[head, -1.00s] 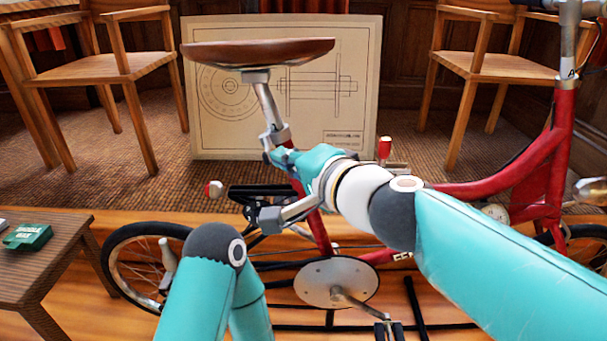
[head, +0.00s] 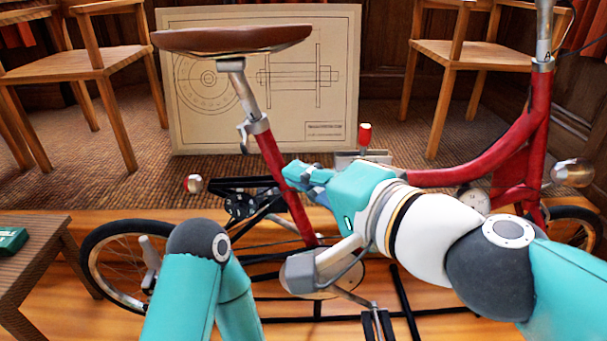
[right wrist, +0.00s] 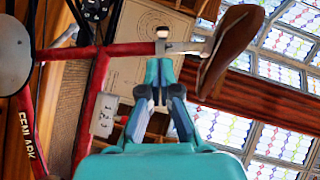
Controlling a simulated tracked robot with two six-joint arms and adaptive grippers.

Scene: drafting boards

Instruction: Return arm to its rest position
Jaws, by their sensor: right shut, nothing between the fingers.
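My right arm comes in from the right in the head view, with its teal gripper (head: 300,176) pointing left by the red seat tube of a bicycle. The fingers are together and hold nothing. In the right wrist view the gripper (right wrist: 160,75) is also closed, its tips close in the picture to the seat post clamp; I cannot tell whether they touch. The brown saddle (head: 232,39) sits on its post above. My left arm shows only its teal links and grey joint at lower left; its gripper is out of view.
The red bicycle frame (head: 500,155) stretches across the floor around my right arm. A drawing board (head: 262,100) stands behind it. Wooden chairs (head: 75,60) and (head: 475,48) stand at the back. A low table (head: 35,260) with a green box (head: 10,240) is at left.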

